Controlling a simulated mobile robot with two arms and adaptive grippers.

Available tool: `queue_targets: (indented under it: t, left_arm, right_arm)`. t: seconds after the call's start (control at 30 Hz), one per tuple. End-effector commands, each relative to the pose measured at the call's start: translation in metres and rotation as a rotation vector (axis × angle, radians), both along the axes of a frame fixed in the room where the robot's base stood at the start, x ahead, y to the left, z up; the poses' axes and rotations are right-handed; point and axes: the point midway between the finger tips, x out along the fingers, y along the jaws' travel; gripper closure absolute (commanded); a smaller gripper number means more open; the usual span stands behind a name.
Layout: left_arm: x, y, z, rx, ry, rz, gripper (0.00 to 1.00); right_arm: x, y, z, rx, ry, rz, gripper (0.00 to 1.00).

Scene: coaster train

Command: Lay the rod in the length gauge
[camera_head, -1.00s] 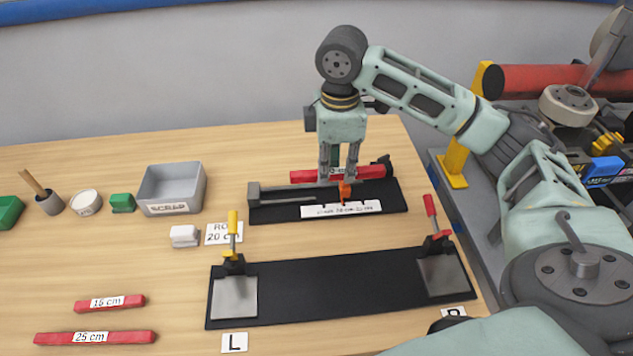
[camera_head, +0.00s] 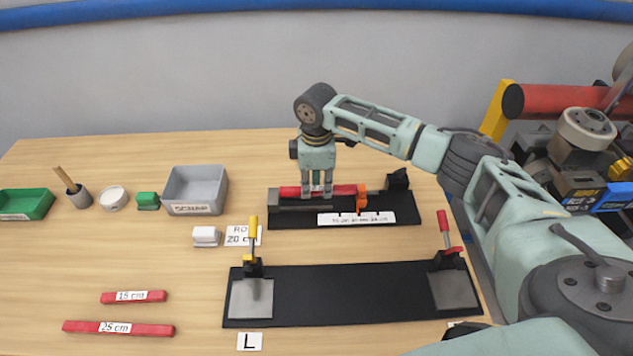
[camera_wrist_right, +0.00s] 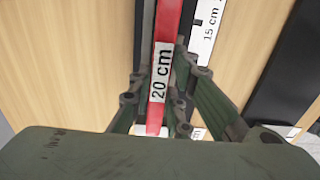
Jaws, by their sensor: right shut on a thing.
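My right gripper (camera_head: 317,192) is shut on a red rod (camera_head: 343,190), labelled "20 cm" in the wrist view (camera_wrist_right: 160,75). The rod lies lengthwise along the length gauge (camera_head: 405,216), a black base with a grey rail, an orange stop (camera_head: 362,199) and a white scale strip (camera_head: 356,219). The rod's right end is close to the orange stop. Whether the rod rests on the gauge or hovers just above it, I cannot tell. The fingers hide part of its middle. My left gripper is not in view.
A black fixture plate (camera_head: 345,292) with yellow-handled and red-handled clamps lies in front. Red rods marked 15 cm (camera_head: 150,296) and 25 cm (camera_head: 150,330) lie front left. A grey scrap bin (camera_head: 195,210) stands left of the gauge. The table's left middle is bare.

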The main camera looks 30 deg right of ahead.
Motion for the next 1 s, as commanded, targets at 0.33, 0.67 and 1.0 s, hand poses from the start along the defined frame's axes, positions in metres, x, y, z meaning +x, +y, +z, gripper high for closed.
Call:
queue_targets:
  t: [0.33, 0.67, 1.0]
  left_arm:
    - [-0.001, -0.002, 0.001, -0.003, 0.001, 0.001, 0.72]
    - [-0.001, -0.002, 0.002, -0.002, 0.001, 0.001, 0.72]
    - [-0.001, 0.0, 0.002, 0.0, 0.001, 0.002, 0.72]
  right_arm:
    - [0.0, 0.0, -0.004, 0.001, 0.0, 0.0, 1.0]
    - [0.0, 0.0, -0.013, 0.002, -0.001, -0.001, 1.0]
    - [0.0, 0.0, -0.013, 0.001, 0.0, -0.001, 0.64]
